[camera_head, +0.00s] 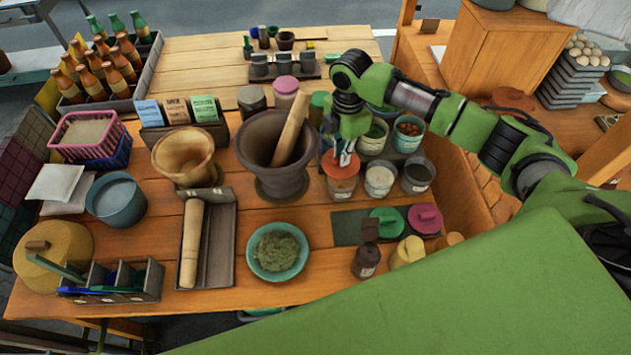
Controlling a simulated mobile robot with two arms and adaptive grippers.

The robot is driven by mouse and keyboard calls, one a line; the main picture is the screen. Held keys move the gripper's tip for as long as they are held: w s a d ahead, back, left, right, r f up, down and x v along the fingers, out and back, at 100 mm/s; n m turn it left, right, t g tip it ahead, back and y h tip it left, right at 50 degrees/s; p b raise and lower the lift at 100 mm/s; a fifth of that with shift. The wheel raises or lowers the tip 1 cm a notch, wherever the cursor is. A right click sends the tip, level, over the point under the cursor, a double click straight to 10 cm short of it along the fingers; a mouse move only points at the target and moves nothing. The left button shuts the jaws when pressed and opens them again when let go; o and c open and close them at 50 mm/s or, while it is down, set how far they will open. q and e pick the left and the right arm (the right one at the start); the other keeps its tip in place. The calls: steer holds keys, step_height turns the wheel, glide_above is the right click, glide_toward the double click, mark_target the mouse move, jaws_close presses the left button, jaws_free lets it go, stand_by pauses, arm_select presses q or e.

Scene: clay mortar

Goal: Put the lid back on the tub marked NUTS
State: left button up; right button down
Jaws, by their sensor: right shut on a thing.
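My right gripper (344,158) points down, shut on the orange-red lid (338,168). The lid is at the mouth of the front-left tub (342,189); I cannot tell whether it is seated or just above. A green lid (387,221) and a magenta lid (425,219) lie in front. My left gripper is out of view.
A large dark mortar with pestle (278,150) stands close left of the tubs. A dark bottle (367,260) and a yellow lidded pot (407,252) stand in front. A teal bowl of herbs (278,279) sits front centre. A pink-lidded jar (286,90) stands behind.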

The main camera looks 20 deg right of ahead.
steer(key=shift+w+d+r, duration=0.25)
steer(key=shift+w+d, duration=0.1)
steer(key=shift+d, duration=0.2)
steer(key=shift+w+d, duration=0.1)
steer(key=shift+d, duration=0.1)
steer(key=shift+f, duration=0.15)
steer(key=shift+f+b, duration=0.2)
steer(key=shift+b, duration=0.15)
step_height(320, 180, down, 4)
steer(key=b, duration=0.4)
steer(key=shift+b, duration=0.35)
steer(key=shift+a+f, duration=0.1)
steer(key=shift+f, duration=0.1)
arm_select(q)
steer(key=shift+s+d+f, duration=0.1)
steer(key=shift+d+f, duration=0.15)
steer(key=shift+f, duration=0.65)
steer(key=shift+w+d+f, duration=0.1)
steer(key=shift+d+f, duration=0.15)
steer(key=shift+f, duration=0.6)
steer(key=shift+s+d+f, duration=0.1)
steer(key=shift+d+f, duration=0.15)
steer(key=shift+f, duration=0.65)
arm_select(e)
steer(key=shift+f, duration=0.65)
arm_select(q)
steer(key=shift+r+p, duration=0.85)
arm_select(e)
steer(key=shift+r, duration=0.1)
